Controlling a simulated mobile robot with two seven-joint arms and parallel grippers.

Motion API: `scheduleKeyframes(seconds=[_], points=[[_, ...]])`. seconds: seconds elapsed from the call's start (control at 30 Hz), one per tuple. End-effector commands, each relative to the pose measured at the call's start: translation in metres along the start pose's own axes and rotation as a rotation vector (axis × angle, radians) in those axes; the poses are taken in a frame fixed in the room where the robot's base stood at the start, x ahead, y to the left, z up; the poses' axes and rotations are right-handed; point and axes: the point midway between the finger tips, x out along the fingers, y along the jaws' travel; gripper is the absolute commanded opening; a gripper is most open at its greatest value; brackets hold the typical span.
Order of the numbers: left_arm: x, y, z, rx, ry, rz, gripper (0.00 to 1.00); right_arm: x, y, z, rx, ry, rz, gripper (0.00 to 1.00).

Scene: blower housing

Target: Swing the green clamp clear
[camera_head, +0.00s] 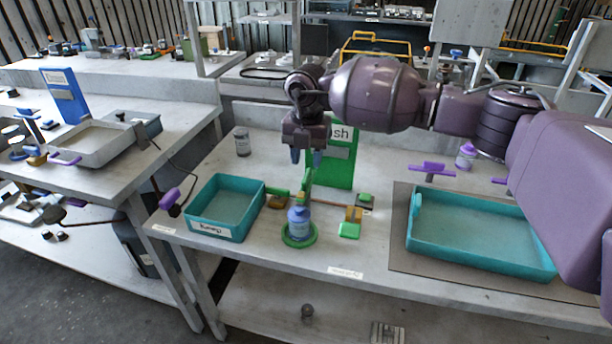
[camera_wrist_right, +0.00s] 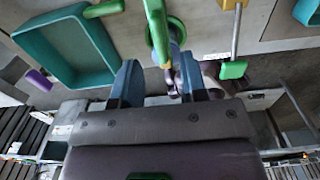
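The green clamp (camera_head: 308,182) stands upright behind a blue-purple bottle (camera_head: 299,222), which sits in a green ring base (camera_head: 299,239). I cannot tell whether a finger touches the clamp. My left gripper is not in view.
A green bin (camera_head: 343,170) is close behind the clamp.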

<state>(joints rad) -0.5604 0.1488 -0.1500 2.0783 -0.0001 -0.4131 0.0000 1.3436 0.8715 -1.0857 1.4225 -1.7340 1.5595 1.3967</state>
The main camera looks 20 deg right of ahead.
Motion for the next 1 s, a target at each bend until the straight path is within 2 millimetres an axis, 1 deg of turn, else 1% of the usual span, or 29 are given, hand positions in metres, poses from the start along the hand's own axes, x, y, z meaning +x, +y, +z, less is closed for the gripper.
scheduleKeyframes(seconds=[0.03, 0.1, 0.3, 0.47, 0.77, 1.0], points=[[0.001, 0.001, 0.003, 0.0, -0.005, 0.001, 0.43, 0.013, 0.0, -0.001, 0.0, 0.005, -0.004, 0.39], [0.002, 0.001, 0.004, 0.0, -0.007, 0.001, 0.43, 0.024, 0.0, -0.001, -0.001, 0.005, -0.003, 0.39], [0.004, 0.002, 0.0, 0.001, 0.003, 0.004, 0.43, 0.046, 0.0, -0.001, -0.001, 0.003, -0.001, 0.39], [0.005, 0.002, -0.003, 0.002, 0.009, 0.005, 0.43, 0.053, 0.0, -0.001, 0.0, 0.002, 0.001, 0.39], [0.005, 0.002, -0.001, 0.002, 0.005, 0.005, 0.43, 0.053, 0.0, 0.0, -0.001, 0.001, 0.001, 0.39], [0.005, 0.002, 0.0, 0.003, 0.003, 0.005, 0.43, 0.053, 0.0, 0.0, -0.001, 0.001, 0.001, 0.03]])
